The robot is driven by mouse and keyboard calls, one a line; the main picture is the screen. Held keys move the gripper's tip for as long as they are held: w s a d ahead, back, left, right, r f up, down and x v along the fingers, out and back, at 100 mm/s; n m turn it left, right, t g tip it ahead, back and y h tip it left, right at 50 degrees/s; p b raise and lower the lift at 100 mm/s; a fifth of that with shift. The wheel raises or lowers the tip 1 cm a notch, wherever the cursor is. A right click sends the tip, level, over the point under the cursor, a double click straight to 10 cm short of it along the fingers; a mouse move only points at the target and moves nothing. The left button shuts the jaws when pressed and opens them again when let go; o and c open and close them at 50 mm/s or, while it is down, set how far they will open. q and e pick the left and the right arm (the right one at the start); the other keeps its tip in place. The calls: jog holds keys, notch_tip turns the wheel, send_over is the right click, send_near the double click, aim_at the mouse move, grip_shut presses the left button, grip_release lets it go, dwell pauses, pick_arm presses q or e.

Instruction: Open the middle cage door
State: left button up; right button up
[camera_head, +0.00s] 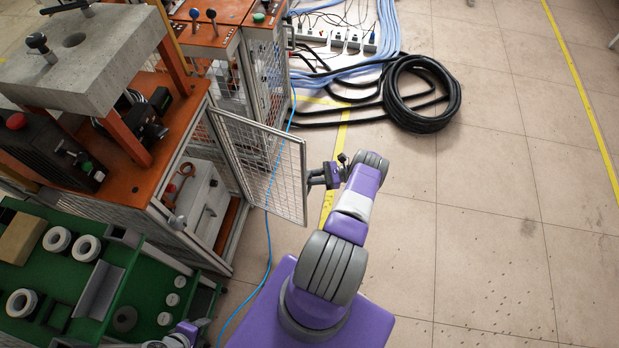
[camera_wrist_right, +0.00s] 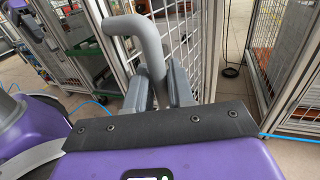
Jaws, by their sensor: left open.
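The middle cage door (camera_head: 262,165) is a wire-mesh panel in a grey frame. It stands swung out from the cage under the orange-topped bench, leaving the opening uncovered. My right gripper (camera_head: 322,176) is at the door's free edge in the head view. In the right wrist view the grey bent door handle (camera_wrist_right: 148,38) runs down between the fingers of my right gripper (camera_wrist_right: 158,88), which look closed on it. The fingers partly hide the handle's lower end. My left gripper (camera_head: 182,336) is open at the lower left, beside the green workbench, partly cut off by the frame.
The green workbench (camera_head: 60,285) holds white rings and blocks at the left. The orange-topped bench (camera_head: 120,185) carries a heavy grey slab (camera_head: 85,55). A black hose coil (camera_head: 422,92) and cables lie on the floor behind. The tiled floor to the right is clear.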

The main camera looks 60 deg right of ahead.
jog(key=shift+o, duration=1.1)
jog(key=shift+s, duration=0.1)
jog(key=v, duration=0.7)
jog(key=shift+s+d, duration=0.1)
jog(key=shift+s, duration=0.05)
